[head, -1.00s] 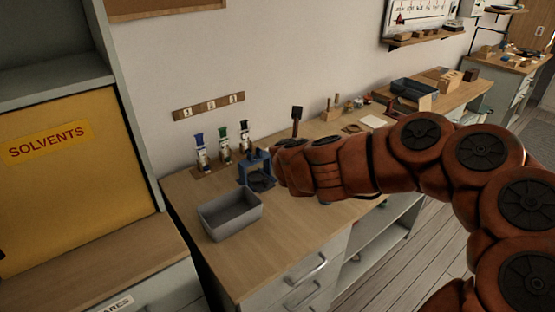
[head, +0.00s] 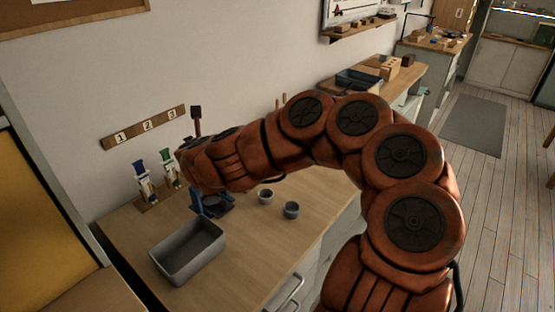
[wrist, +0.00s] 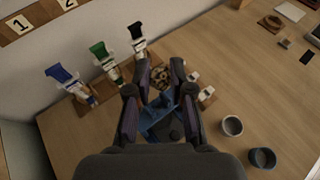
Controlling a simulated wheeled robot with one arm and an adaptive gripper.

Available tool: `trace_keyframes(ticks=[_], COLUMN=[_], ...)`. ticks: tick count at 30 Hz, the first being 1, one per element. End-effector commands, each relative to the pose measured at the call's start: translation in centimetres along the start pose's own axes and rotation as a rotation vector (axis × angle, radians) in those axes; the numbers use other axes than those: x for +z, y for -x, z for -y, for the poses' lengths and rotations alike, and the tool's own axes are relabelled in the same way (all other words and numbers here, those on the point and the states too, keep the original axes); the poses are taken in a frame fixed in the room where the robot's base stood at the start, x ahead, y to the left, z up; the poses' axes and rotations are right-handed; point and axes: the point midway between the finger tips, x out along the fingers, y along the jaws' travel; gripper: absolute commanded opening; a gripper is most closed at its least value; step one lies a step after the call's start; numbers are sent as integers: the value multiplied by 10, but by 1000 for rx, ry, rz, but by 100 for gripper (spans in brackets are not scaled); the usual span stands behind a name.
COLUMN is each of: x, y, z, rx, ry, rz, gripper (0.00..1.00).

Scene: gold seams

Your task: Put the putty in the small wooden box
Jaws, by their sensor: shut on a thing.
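My gripper is hidden behind my forearm in the head view. In the wrist view my gripper (wrist: 160,80) points down at the counter, its fingers around part of a blue stand (wrist: 165,125); the exact contact is unclear. The blue stand (head: 213,204), with a dark round base, also shows in the head view, behind the grey tray. I cannot make out the putty. I cannot identify the small wooden box for sure; wooden blocks or boxes (head: 390,68) stand on the far bench.
A grey tray (head: 216,244) is at the counter's front left. Two small cups (head: 266,196) (head: 291,210) stand to the right. Blue-, green- and black-topped tubes (wrist: 75,83) (wrist: 104,58) (wrist: 137,42) stand behind, under a numbered strip (head: 146,128). The counter's front right is clear.

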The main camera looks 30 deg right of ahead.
Motion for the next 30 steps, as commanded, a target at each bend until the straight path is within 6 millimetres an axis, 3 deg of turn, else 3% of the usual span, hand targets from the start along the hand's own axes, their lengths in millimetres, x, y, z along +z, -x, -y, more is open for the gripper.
trace_keyframes(ticks=[13,21,30], x=[-43,-71,-102], y=[-72,-105,-115], z=[86,171,264], rx=[55,95,144], ry=[20,38,61], rz=[0,1,1], gripper=[7,7,7])
